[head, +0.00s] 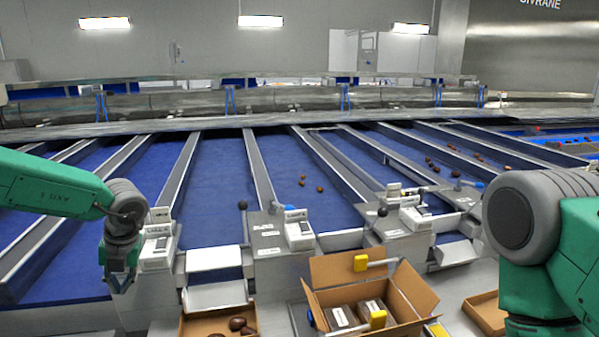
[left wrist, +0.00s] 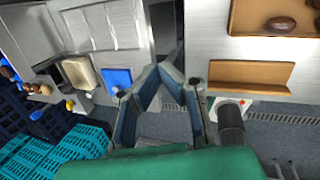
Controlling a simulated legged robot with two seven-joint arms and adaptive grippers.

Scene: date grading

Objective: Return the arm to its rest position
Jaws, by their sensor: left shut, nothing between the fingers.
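My left arm comes in from the left in the head view, with its gripper (head: 121,284) pointing down in front of the grey machine units. In the left wrist view the left gripper (left wrist: 160,70) has its fingertips together with nothing between them, over the gap between two metal surfaces. My right arm (head: 535,250) shows at the right edge of the head view. Its gripper is out of the picture.
An open cardboard box (head: 418,291) holding packs stands at the front centre. A shallow carton (head: 190,326) with dates is left of it. Blue conveyor lanes (head: 220,175) run behind, some with dates. Teal crates (left wrist: 60,150) show lower left in the left wrist view.

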